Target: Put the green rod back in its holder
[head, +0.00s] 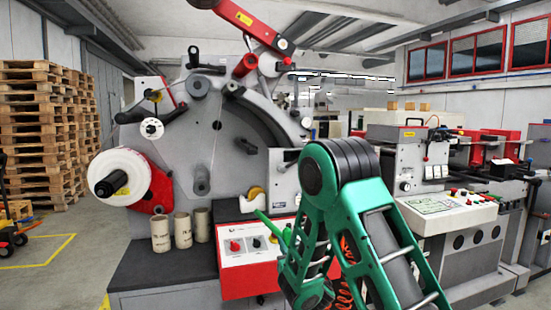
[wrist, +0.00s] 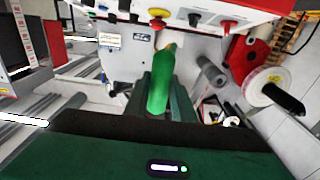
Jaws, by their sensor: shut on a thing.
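The green rod (wrist: 160,88) is held in my gripper (wrist: 172,92) and points away from the wrist camera toward a white control panel. In the head view the rod (head: 267,225) shows as a thin, tilted, bright green piece sticking up and left from my gripper (head: 285,241). My gripper is shut on the rod, in front of the rewinder's lower panel. My green arm hides part of the gripper and the rod's lower end. I cannot make out the rod's holder for certain in either view.
The grey rewinder (head: 235,130) fills the middle, with a white label roll (head: 121,172) at its left. Several cardboard cores (head: 182,230) stand on its dark ledge (head: 165,268). The control panel (head: 249,250) is close behind my gripper. Pallets (head: 45,130) are stacked far left.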

